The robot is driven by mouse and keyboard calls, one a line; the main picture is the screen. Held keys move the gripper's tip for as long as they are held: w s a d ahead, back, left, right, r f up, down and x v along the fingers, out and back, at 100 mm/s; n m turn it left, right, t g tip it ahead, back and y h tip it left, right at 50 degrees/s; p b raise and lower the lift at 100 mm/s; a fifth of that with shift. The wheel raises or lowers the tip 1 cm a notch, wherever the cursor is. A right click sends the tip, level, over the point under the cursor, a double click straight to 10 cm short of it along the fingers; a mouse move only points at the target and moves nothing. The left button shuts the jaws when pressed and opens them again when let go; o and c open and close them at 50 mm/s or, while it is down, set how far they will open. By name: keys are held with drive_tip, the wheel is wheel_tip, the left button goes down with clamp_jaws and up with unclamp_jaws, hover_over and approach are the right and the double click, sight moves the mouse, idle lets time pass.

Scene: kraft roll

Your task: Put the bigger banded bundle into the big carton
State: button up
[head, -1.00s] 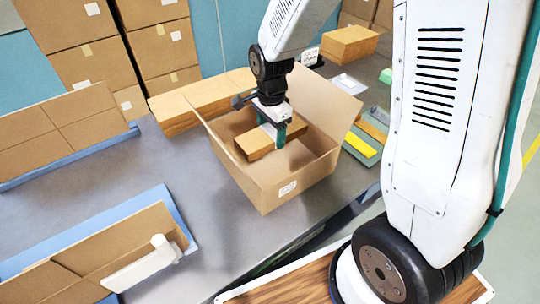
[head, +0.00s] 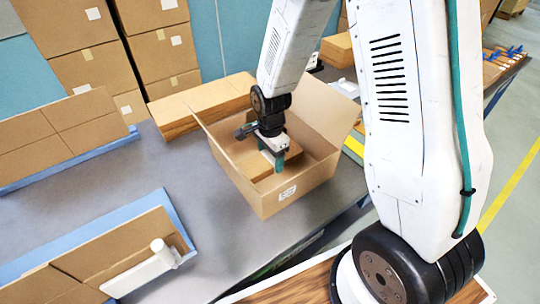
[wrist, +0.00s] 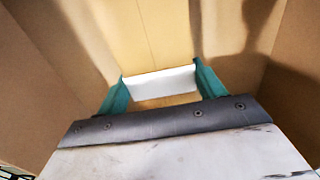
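The big carton (head: 262,197) stands open on the grey bench, its flaps spread outward. A tan banded bundle (head: 254,168) is inside it, low between the walls; how it meets the floor is hidden. In the wrist view the bundle (wrist: 152,35) runs away from me, with a white band (wrist: 160,84) across it. My gripper (head: 274,158) points down into the carton. Its teal fingers (wrist: 162,88) lie against both sides of the bundle at the band, so it is shut on the bundle. The fingers' lower ends are partly hidden.
Flat tan stacks (head: 205,100) lie behind the carton, and another stack (head: 338,50) stands farther back. Blue-edged cardboard trays (head: 70,135) are at the left. A white handled tool (head: 145,270) lies at the front left. Bare bench (head: 110,180) lies between.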

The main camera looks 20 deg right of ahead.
sight(270, 157)
drive_tip(key=o, duration=0.4)
drive_tip(key=shift+c, duration=0.2)
drive_tip(key=s+d+r+n, duration=0.1)
drive_tip(key=s+r+n, duration=0.15)
drive_tip(key=r, duration=0.75)
drive_tip(key=s+r+n, duration=0.2)
drive_tip(key=s+r, duration=0.1)
drive_tip(key=r, duration=0.7)
drive_tip(key=s+d+r+n, duration=0.1)
drive_tip(key=s+r+n, duration=0.3)
drive_tip(key=s, duration=0.5)
drive_tip(key=s+d+r+n+t, duration=0.1)
drive_tip(key=s+r+n, duration=0.3)
drive_tip(key=s+n, duration=0.3)
drive_tip(key=s, duration=0.2)
drive_tip(key=shift+s, duration=0.3)
drive_tip(key=shift+r, duration=0.1)
